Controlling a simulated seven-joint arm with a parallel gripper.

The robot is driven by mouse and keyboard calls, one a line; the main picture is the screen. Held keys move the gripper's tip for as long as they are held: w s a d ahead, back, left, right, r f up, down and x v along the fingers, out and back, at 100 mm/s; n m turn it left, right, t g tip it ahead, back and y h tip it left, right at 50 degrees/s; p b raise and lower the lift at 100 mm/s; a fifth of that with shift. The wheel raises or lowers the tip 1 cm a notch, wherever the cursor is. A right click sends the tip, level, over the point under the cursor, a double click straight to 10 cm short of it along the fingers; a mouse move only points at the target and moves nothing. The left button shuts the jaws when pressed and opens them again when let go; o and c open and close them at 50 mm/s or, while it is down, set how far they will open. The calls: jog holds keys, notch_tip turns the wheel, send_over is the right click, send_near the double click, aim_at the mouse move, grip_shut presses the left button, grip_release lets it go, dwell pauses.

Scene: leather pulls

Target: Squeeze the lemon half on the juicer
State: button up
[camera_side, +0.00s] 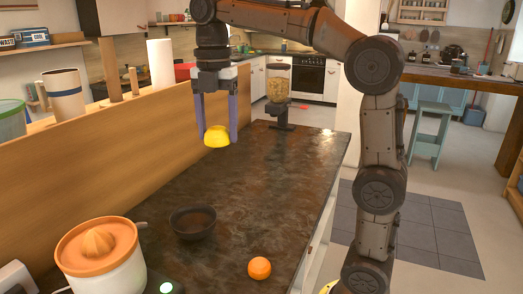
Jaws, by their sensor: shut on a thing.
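My gripper (217,137) points down above the dark worktop, shut on a yellow lemon half (216,136). It holds the lemon half between the tips of its two long bluish fingers, with the domed side up. The cut face is not visible. The juicer (100,256) stands at the front left, with a white body and an orange top with a ridged cone. My gripper is well apart from the juicer, farther back and to its right.
A dark bowl (193,222) stands on the worktop (245,190) right of the juicer. An orange fruit (259,268) lies near the front right. A dispenser with a clear jar (278,85) stands at the far end. A wooden panel (130,140) borders the left side. The worktop's middle is clear.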

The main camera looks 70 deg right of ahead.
jog(key=w+a+n, duration=0.1)
jog(key=w+a, duration=0.4)
jog(key=w, duration=0.2)
jog(key=n, duration=0.4)
send_near(97, 237)
jog(key=shift+w+d+f, duration=0.1)
jog(key=shift+d, duration=0.05)
jog(key=shift+a+f, duration=0.25)
jog(key=shift+f, duration=2.4)
jog(key=shift+s+f, duration=0.2)
jog(key=shift+f, duration=0.85)
dwell(2.2)
